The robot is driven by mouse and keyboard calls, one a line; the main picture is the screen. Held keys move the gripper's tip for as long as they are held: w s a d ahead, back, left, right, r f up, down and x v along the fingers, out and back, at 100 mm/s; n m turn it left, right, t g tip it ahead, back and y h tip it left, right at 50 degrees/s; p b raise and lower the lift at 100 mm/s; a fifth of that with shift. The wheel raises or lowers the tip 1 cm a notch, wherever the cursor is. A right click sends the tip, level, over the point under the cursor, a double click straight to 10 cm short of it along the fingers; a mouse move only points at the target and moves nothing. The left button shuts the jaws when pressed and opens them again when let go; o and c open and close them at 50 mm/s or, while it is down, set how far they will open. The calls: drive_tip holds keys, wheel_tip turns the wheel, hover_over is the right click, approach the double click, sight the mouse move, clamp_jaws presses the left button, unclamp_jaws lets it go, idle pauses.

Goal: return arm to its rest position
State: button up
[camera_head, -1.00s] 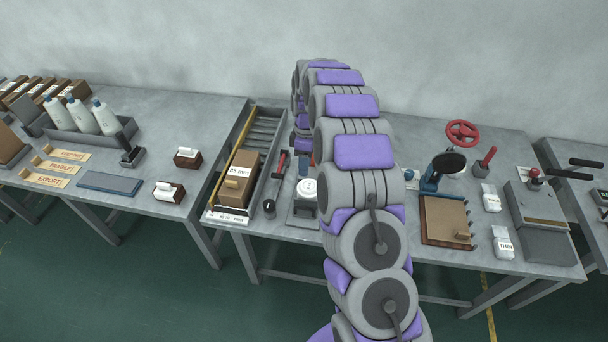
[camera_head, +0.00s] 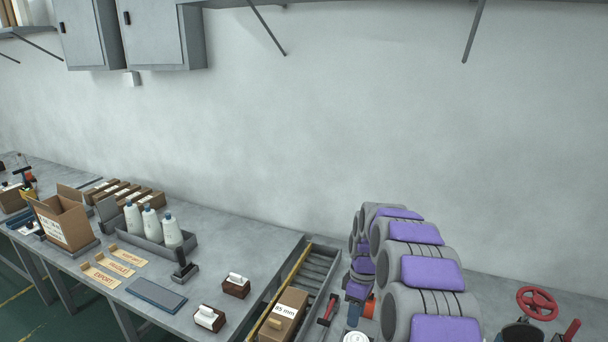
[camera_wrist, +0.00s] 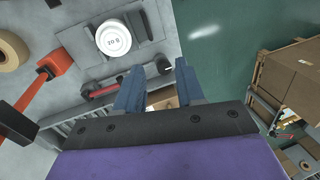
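My arm (camera_head: 430,270), grey with purple pads, arches over the bench on the right of the head view.
A white disc marked 20 g (camera_wrist: 115,40) and a red-handled tool (camera_wrist: 60,64) lie below the wrist. A carton (camera_head: 283,314) sits in the roller tray (camera_head: 316,268) left of my arm. Bottles (camera_head: 152,224) stand farther left.

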drive_tip(key=s+a+r+m, duration=0.2)
drive_tip(key=s+r+m, duration=0.1)
drive_tip(key=s+r, duration=0.5)
drive_tip(key=s+d+r+m+h+b, duration=0.1)
drive_tip(key=s+m, duration=0.8)
drive_tip(key=s, duration=2.4)
drive_tip(key=shift+s+r+b, duration=0.3)
drive_tip(key=shift+b, duration=0.15)
drive_tip(key=shift+d, duration=0.15)
